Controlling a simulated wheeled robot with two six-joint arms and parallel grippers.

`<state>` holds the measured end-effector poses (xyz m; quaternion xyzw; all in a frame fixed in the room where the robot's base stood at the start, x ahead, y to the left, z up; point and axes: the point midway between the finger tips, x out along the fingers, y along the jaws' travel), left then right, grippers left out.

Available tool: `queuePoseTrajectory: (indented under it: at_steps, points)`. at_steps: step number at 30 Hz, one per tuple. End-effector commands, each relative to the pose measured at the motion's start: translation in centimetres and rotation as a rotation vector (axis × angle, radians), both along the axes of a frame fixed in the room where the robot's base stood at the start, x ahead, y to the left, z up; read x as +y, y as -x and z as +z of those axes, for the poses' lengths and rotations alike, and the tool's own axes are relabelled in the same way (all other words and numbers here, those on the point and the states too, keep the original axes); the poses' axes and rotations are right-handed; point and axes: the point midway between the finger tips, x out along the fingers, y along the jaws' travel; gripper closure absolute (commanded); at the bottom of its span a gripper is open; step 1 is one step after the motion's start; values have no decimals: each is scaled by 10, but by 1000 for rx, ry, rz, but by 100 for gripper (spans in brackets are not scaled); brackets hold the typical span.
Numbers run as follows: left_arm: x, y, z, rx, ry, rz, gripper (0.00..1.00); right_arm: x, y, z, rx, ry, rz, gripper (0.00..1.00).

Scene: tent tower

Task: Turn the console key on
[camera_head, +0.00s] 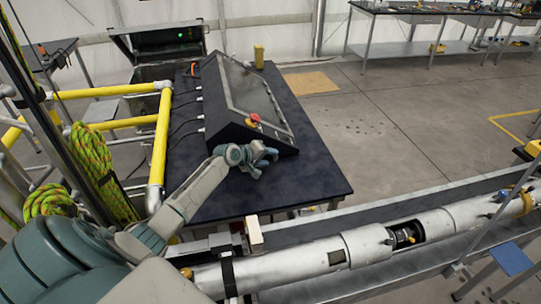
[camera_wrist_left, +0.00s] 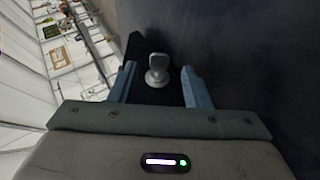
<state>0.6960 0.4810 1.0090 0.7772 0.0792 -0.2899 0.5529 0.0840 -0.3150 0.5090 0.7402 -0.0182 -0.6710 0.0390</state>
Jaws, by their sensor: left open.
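The console (camera_head: 243,98) is a dark sloped box with a large screen, standing on a dark table. My left gripper (camera_head: 266,158) is at the console's near lower corner, below the red button. In the left wrist view, the silver key (camera_wrist_left: 158,68) stands out from a round base on a dark panel. It shows between the two blue fingertips, with a gap on each side. The left gripper is open and does not visibly touch the key. The key cannot be made out in the head view. My right gripper is not in view.
A red mushroom button (camera_head: 254,119) with a yellow base sits on the console, just above my left gripper. The dark table top (camera_head: 315,180) is clear to the right. Yellow railing (camera_head: 159,140) stands left, and a long silver tube (camera_head: 375,245) lies in front.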

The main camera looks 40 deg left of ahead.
Motion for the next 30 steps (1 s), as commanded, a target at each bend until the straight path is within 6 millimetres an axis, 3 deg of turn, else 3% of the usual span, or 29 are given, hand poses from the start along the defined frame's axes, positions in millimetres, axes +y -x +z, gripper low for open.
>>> queuePoseTrajectory:
  at_steps: [6, 16, 23, 30]
  points:
    - [-3, -14, -9, 1, 0, 0, 56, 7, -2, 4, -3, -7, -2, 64]
    - [-4, -15, -11, 1, -1, 0, 56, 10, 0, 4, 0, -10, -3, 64]
    - [-4, -15, -11, 1, -1, 0, 100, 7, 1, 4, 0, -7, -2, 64]
    - [-4, -16, -10, 11, -11, -1, 100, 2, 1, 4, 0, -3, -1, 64]
